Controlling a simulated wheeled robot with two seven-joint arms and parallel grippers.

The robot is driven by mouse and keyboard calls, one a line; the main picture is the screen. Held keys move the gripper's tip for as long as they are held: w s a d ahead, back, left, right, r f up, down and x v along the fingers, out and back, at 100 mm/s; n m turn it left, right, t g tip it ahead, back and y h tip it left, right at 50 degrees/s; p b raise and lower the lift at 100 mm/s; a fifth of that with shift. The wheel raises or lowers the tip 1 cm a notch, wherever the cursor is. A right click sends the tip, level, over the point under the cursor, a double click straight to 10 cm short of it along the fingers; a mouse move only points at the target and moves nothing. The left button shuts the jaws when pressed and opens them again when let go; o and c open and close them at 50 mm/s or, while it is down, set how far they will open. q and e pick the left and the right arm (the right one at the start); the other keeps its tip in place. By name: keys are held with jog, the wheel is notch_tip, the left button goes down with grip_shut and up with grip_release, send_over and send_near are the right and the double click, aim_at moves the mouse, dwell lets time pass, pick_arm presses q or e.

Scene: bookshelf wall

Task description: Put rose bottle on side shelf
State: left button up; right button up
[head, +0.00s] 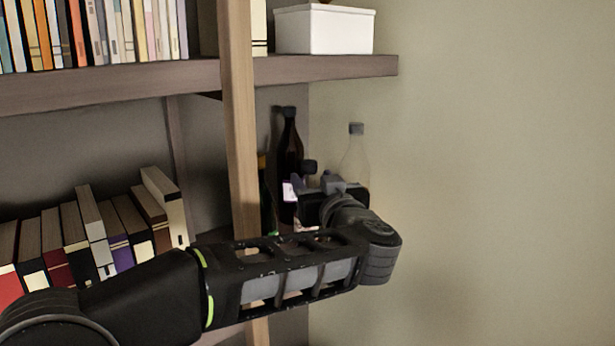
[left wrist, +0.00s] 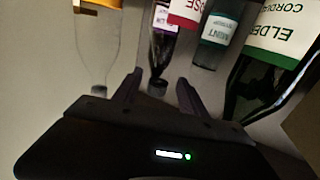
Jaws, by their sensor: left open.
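In the left wrist view, where the labels read upside down, a red-and-white label (left wrist: 186,11) ending in "SE" shows at the top edge. Most of that bottle is cut off or hidden. In front of it, a dark bottle (left wrist: 161,50) with a purple-and-white label has its cap between the tips of my open left gripper (left wrist: 158,92). The jaws are not closed on it. In the head view my left gripper (head: 305,190) reaches in among bottles at the shelf's right end and hides part of them. My right gripper is not in view.
A tall dark bottle (head: 290,145) stands behind my gripper. A clear bottle (head: 355,155) stands right of it. Green "MINT" (left wrist: 216,40) and "ELDER" (left wrist: 262,80) bottles crowd the other side. A wooden post (head: 239,120) and upper shelf (head: 330,68) bound the space.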

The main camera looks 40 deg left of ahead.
pick_arm(q)
jog(key=v, duration=0.6)
dwell(0.4)
